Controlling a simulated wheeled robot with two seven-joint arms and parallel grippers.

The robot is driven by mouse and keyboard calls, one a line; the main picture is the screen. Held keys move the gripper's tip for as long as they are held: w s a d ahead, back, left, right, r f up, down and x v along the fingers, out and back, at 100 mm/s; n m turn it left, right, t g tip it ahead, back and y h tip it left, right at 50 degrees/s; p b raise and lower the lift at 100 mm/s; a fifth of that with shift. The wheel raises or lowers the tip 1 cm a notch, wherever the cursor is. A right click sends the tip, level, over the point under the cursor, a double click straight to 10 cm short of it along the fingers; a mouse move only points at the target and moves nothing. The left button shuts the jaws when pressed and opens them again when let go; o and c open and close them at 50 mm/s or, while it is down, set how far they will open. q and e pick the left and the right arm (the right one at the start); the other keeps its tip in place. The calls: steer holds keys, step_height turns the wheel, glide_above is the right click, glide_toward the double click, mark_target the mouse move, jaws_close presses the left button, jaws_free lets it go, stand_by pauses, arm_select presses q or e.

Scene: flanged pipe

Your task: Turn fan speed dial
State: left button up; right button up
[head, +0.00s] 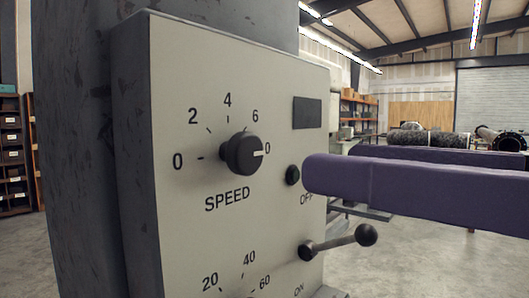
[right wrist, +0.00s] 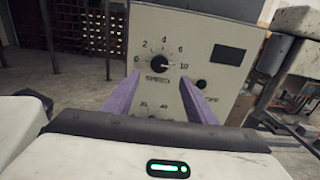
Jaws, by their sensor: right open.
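The fan speed dial (head: 243,154) is a round black knob on a pale control panel (head: 185,95), above the word SPEED. Its white pointer line points right, at the 10 mark, whose first digit the knob hides in the head view. The dial also shows in the right wrist view (right wrist: 160,60), with the scale from 0 to 10 around it. My right gripper (head: 328,162) has two purple fingers, spread apart and empty. They come in from the right in the head view, apart from the dial. In the right wrist view the fingertips (right wrist: 159,74) flank the dial's lower area. My left gripper is not in view.
A black button (head: 292,175) marked OFF and a lever with a ball knob (head: 340,242) are on the panel near my fingers. A dark rectangle (head: 307,113) is above. A second scale is cut off below. Shelves (head: 15,150) stand behind left.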

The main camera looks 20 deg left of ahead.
mark_target(252, 154)
steer(key=p+x, duration=0.2)
steer(key=x, duration=0.6)
steer(key=shift+a, duration=0.25)
steer(key=shift+p+x, duration=0.35)
steer(key=shift+x, duration=0.4)
